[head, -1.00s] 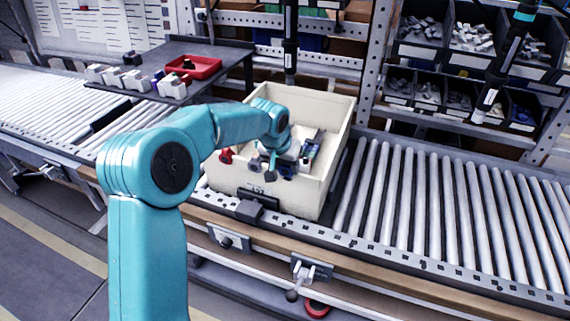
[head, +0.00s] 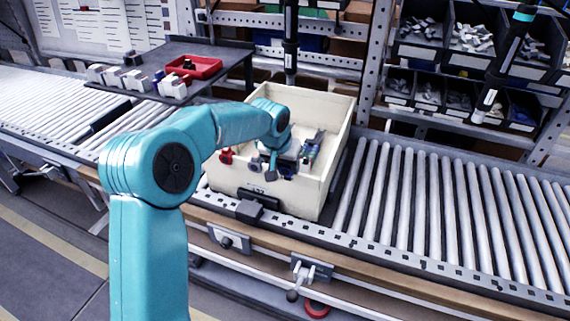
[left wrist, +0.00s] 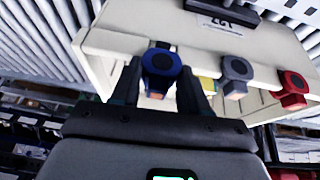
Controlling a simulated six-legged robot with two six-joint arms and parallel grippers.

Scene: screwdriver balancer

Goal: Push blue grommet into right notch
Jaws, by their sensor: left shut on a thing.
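A cream crate (head: 300,196) stands on the roller conveyor, its front wall toward me. In the left wrist view the crate's front wall (left wrist: 120,45) is at the top, with grommets along its edge. The blue grommet (left wrist: 161,62) is between the fingertips of my left gripper (left wrist: 160,80), which is shut on it. The grey grommet (left wrist: 237,68) and the red grommet (left wrist: 292,82) sit on the edge to its right. In the head view my left gripper (head: 271,172) is at the right of the red grommet (head: 226,156). The right notch is hidden, so I cannot tell how deep the blue grommet sits. My right gripper is out of view.
Several small parts (head: 312,145) stand inside the crate at the right. A dark shelf at the back left carries a red tray (head: 205,66) and white blocks. Tools hang from above at the centre and right. Bare rollers (head: 440,205) lie right of the crate.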

